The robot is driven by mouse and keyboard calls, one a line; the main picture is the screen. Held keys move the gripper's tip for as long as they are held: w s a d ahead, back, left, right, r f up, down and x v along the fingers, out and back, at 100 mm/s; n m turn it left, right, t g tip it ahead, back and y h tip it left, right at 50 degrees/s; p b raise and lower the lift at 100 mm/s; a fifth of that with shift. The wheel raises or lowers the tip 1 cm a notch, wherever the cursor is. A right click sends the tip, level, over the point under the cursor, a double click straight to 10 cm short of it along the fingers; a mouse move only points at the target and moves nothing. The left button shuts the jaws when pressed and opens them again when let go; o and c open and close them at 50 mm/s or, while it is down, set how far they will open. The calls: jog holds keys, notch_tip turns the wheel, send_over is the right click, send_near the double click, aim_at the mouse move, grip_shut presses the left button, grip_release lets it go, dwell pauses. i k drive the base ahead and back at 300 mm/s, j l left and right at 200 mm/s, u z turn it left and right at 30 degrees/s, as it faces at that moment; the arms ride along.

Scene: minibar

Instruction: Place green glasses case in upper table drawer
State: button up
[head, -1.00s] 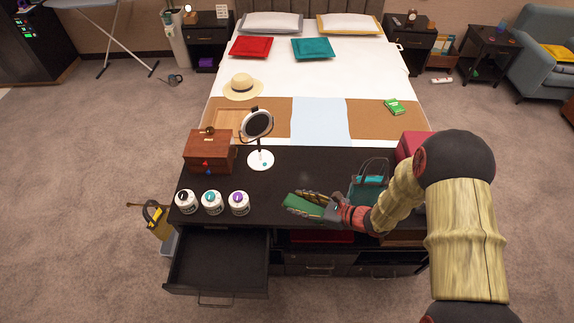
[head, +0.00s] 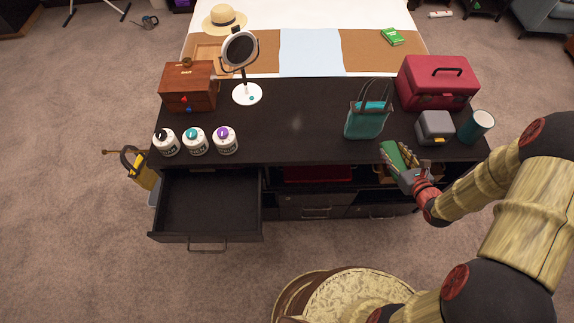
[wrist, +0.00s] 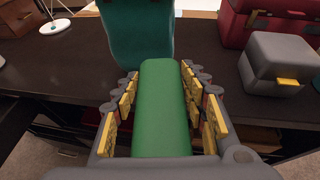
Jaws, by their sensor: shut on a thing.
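The green glasses case (wrist: 161,105) is held lengthwise between the yellow-padded fingers of my gripper (wrist: 160,100). In the head view the case (head: 393,156) shows at the table's front edge, right of the middle, with my gripper (head: 405,165) shut on it. The upper table drawer (head: 208,205) at the left of the dark table (head: 298,125) is pulled open and looks empty. My gripper is well to the right of this drawer.
A teal bag (head: 365,120) stands just beyond the case. A grey box (head: 435,127), a teal cup (head: 481,125) and a red case (head: 438,85) are at the right. Several white jars (head: 195,141), a wooden box (head: 188,87) and a mirror (head: 241,50) are at the left.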

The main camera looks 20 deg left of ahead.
aim_at(214, 195)
jog(key=k+j+z, duration=0.1)
jog(key=j+z, duration=0.2)
jog(key=k+j+z, duration=0.25)
jog(key=j+z, duration=0.3)
jog(key=k+j+z, duration=0.1)
jog(key=k+j, duration=0.45)
jog(key=j, duration=0.2)
jog(key=k+j+z, duration=0.1)
jog(key=k+j, duration=0.5)
jog(key=j, duration=0.1)
